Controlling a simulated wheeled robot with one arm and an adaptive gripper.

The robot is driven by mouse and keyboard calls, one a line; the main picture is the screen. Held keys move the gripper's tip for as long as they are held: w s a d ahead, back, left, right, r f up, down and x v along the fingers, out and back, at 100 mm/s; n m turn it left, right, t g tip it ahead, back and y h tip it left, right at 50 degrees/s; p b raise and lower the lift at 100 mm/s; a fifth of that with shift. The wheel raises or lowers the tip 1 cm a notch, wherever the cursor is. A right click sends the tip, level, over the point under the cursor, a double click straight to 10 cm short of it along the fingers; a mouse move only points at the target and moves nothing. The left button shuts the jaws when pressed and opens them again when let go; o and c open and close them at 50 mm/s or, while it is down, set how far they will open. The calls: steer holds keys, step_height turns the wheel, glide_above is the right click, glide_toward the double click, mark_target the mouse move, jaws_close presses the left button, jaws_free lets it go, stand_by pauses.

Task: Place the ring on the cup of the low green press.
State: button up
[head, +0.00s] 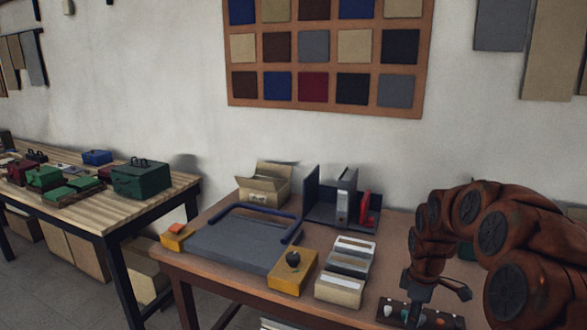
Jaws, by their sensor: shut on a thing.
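My gripper (420,291) is at the lower right, low over a dark tray (451,321) of small coloured pieces at the front of the brown table. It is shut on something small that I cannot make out. I cannot pick out the ring. Several green items stand on the wooden table at the left: a tall dark green box (141,180) with a handle, a smaller green box (43,177), and low flat green pieces (59,195). I cannot tell which is the low green press, and no cup is clear.
The brown table holds a grey board with a blue bar (232,244), a yellow block with a dark knob (292,271), a box of cards (341,289), an open carton (264,186) and a binder stand (325,212). A gap separates it from the wooden table (178,192).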

steer(key=w+a+f+m+p, duration=0.1)
steer(key=w+a+f+m, duration=0.1)
steer(key=a+m, duration=0.9)
steer(key=shift+f+m, duration=0.15)
steer(key=shift+m, duration=0.45)
